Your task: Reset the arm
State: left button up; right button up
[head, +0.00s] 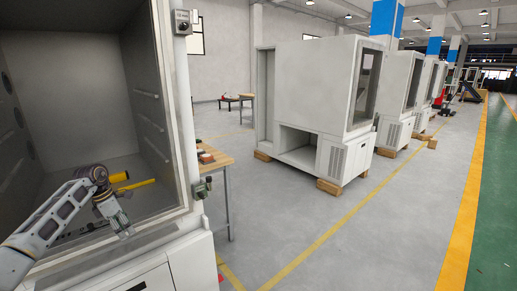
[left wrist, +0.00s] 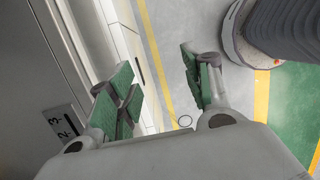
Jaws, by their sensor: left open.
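My left arm (head: 45,222) comes in from the left in the head view, bent at a joint in front of the open test chamber (head: 182,130). My left gripper (head: 124,232) points down near the chamber's lower front edge. In the left wrist view the gripper (left wrist: 163,82) has its two green-padded fingers apart. Nothing shows between them but the floor and chamber front further off. A yellow bar (head: 135,186) shows behind the arm inside the chamber; whether the arm touches it I cannot tell. My right gripper is in neither view.
A wooden table (head: 215,160) with small items stands right of the chamber. More white chambers (head: 325,90) stand in a row beyond, some on wooden blocks. The grey floor (head: 270,225) between is clear, with yellow lines. A control box (head: 183,22) sits on the chamber frame.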

pick_arm(q)
jog(key=w+d+f+n+t+h, duration=0.2)
jog(key=d+f+n+t+h, duration=0.5)
jog(key=d+f, duration=1.2)
jog(key=s+f+n+t+y, duration=0.1)
jog(key=s+f+n+t, duration=0.3)
jog(key=f+n, duration=1.2)
jog(key=s+a+f+n+g+y, duration=0.3)
jog(key=s+f+n+y, duration=0.65)
jog(key=s+f, duration=1.5)
jog(key=s+d+f+n+g, duration=0.1)
jog(key=s+f+n+g, duration=0.1)
jog(key=s, duration=0.9)
jog(key=s+d+f+n+g, duration=0.1)
jog(key=s+f+n+g, duration=0.2)
jog(key=s, duration=0.7)
jog(key=s+d+f+n+g, duration=0.2)
jog(key=s+f+n, duration=0.2)
jog(key=s, duration=0.7)
jog(key=shift+s+f+n+g+h, duration=0.25)
jog(key=shift+n+h, duration=0.2)
jog(key=shift+n, duration=0.4)
